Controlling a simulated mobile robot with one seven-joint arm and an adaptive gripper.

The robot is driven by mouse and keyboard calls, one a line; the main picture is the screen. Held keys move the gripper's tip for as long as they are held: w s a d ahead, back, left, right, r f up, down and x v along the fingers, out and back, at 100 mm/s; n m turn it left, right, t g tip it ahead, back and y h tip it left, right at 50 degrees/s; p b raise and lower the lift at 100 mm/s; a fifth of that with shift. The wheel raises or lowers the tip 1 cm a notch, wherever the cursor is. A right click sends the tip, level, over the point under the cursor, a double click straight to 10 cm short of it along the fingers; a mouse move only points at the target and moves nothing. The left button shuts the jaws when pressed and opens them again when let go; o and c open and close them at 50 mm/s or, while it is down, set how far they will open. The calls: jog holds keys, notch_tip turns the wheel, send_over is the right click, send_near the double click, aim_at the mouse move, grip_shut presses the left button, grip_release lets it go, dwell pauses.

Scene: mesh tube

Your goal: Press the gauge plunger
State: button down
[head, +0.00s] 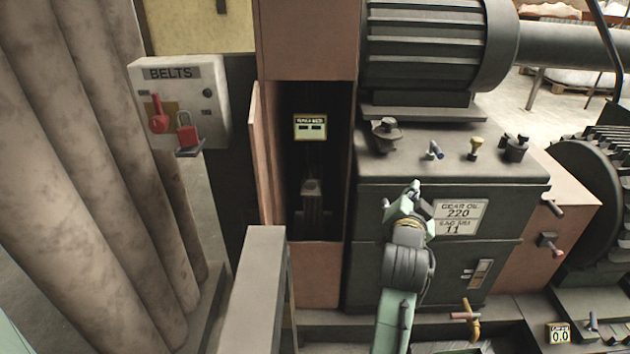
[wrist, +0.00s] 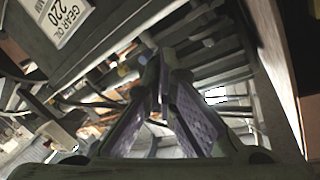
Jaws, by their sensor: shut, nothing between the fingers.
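My gripper (head: 411,192) is in front of the dark gearbox housing, just left of its "GEAR OIL 220" label (head: 460,214). In the wrist view its purple-padded fingers (wrist: 160,65) meet at the tips with nothing between them. A grey upright device with a block-like top (head: 312,195) stands in the dark recess to the left, under a small yellow-edged panel (head: 310,127). It may be the gauge with its plunger, but I cannot tell for sure. My gripper is apart from it, to its right. A small display reading 0.0 (head: 558,335) is at the lower right.
The recess has a narrow opening between a thin door (head: 260,155) and the gearbox housing (head: 376,240). A grey beam (head: 255,290) stands in front. A white BELTS box (head: 180,100) with a red padlock is at left. Knobs and fittings (head: 475,145) top the gearbox.

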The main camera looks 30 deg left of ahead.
jog(key=s+a+f+m+g+y, duration=0.2)
jog(key=s+a+f+m, duration=0.2)
jog(key=a, duration=0.5)
jog(key=s+a+f+m+g+y, duration=0.1)
jog(key=s+a+f, duration=0.4)
jog(key=a, duration=0.5)
jog(key=m+g, duration=0.1)
jog(key=m, duration=0.1)
jog(key=shift+a+m+y, duration=0.15)
jog(key=shift+m+y, duration=0.25)
jog(key=shift+a, duration=0.1)
